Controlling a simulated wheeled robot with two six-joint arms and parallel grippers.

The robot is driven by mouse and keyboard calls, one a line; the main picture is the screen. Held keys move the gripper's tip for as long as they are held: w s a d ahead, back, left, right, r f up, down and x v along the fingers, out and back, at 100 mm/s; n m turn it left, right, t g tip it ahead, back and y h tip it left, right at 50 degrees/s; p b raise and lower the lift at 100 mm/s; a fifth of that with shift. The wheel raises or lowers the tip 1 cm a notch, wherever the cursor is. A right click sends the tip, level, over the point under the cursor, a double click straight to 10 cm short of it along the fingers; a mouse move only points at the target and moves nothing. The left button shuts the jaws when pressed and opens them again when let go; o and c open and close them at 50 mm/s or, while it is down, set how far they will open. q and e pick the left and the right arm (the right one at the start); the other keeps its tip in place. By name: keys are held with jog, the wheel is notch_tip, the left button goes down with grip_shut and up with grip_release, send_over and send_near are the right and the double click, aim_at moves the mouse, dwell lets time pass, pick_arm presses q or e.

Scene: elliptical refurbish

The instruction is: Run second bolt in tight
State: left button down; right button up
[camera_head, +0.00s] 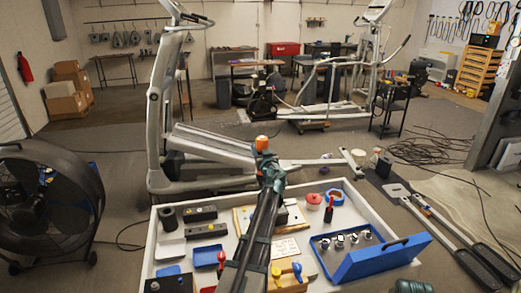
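The elliptical machine (157,110) stands beyond the white-rimmed work tray, its pale rail and lower linkage reaching right. No bolt can be made out at this size. A dark arm of mine rises from the bottom middle, leaning slightly right; it appears to be my left. Its gripper end (268,168) is in front of the elliptical's lower linkage. An orange-topped piece (262,143) shows right at that end; whether it is held is unclear. The fingers are too small to read. My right gripper is not in view.
The white tray (153,243) holds dark blocks, a red-handled tool (329,208), a yellow-handled tool (277,274) and small dishes. A blue case (380,260) with metal sockets sits at its right. A large fan (45,205) stands left; long bars and cables lie right.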

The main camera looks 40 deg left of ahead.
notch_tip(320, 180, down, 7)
jog(key=b, duration=0.6)
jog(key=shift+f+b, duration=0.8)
jog(key=shift+b, duration=0.2)
dwell(2.6)
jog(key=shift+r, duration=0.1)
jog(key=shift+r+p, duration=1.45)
jog(key=shift+p, duration=0.1)
